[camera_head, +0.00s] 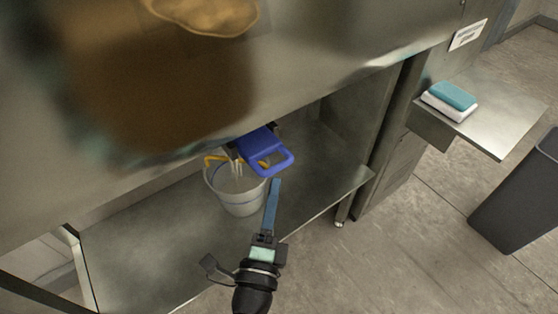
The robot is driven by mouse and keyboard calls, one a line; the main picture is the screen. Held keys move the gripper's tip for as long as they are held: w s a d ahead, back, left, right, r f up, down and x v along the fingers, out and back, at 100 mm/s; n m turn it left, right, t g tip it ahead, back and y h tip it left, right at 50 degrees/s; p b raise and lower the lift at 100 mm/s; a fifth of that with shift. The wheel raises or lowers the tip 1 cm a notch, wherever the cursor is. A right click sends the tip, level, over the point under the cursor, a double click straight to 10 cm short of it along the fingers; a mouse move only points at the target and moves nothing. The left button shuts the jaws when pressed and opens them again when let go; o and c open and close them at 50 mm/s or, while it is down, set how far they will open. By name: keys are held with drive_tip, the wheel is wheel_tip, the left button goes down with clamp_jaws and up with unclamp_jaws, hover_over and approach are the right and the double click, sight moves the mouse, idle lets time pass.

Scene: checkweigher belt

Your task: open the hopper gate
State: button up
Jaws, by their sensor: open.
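The hopper gate is a blue plate with a loop handle (262,150), under the lower edge of the large metal hopper (330,85). Its handle loop sticks out toward the front right. Part of the plate's back end is hidden under the hopper, and I cannot tell how far it is drawn out. My gripper (273,192) reaches up from the bottom of the picture, with its blue fingers just below the handle. It looks apart from the handle and holds nothing. The gap between the fingers is hard to see from here.
A pale bucket (238,198) with a yellow handle stands below the gate on a metal shelf (150,235). A side shelf (505,115) at right holds a teal and white block (450,100). A dark bin (520,195) stands on the open floor at right.

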sight(279, 164)
drive_tip(key=w, duration=0.4)
drive_tip(key=w+d, duration=0.1)
drive_tip(key=w, duration=0.2)
drive_tip(key=shift+d+r, duration=0.1)
drive_tip(key=shift+r, duration=0.3)
clamp_jaws()
drive_tip(key=shift+s, duration=0.1)
idle(0.9)
